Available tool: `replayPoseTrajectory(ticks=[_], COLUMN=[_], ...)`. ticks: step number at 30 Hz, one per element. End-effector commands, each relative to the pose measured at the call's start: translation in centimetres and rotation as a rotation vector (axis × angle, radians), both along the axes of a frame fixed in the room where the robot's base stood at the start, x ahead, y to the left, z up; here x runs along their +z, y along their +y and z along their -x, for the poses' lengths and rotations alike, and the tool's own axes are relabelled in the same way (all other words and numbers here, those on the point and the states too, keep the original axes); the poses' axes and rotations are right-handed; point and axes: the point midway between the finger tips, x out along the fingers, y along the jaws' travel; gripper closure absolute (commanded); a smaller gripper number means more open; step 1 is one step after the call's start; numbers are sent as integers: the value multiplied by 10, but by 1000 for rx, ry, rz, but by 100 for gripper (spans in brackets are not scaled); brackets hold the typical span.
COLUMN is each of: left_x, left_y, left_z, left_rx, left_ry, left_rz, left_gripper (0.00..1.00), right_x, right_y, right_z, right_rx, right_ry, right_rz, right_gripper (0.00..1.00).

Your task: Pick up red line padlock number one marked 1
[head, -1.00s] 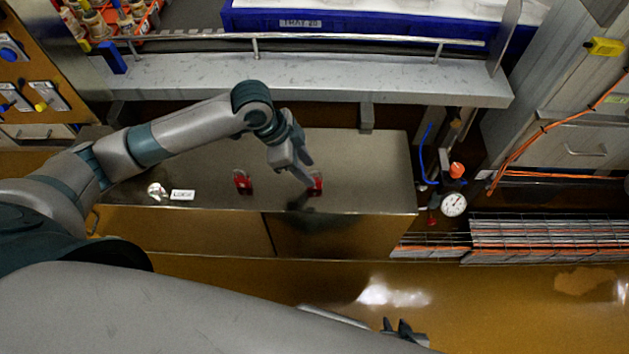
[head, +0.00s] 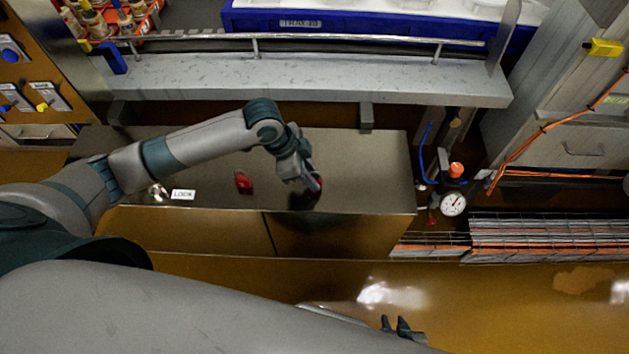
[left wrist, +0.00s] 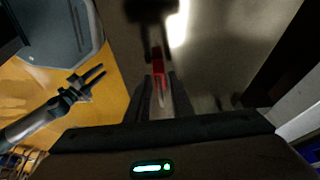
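Two red padlocks lie on the steel cabinet top. One padlock (head: 243,182) lies clear, left of my left gripper. The other padlock (head: 319,178) is mostly hidden by my left gripper (head: 311,186) in the head view. In the left wrist view this red padlock (left wrist: 158,68) shows between the fingertips of my left gripper (left wrist: 160,78). The fingers stand apart on either side of it, and contact cannot be seen. No number is readable on either padlock. My right gripper (head: 402,328) is low in the head view. Its fingers are parted and empty in the left wrist view (left wrist: 90,80).
A white label (head: 183,195) and a small shiny item (head: 158,192) lie at the cabinet top's left. A grey ledge with a rail (head: 300,78) runs behind. A pressure gauge (head: 453,204) and blue hose (head: 423,155) are at right. The cabinet top (head: 370,170) is clear right of my gripper.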

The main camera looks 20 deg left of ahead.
Motion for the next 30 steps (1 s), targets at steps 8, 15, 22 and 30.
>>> replayPoseTrajectory(ticks=[8,15,22,30], left_x=[0,4,27,61], left_y=[0,0,0,-20], left_z=[0,0,-1,27], left_rx=[0,0,-2,-6], left_ry=[0,-1,-4,-2], left_rz=[0,1,2,4], left_gripper=[100,100,100,100], right_x=[0,0,-2,-1], right_y=[0,-1,-2,-3], right_z=[-1,-1,1,-3], right_rx=[-1,-1,-3,-7], right_ry=[0,1,14,17], right_rz=[0,1,4,5], right_gripper=[69,69,69,69])
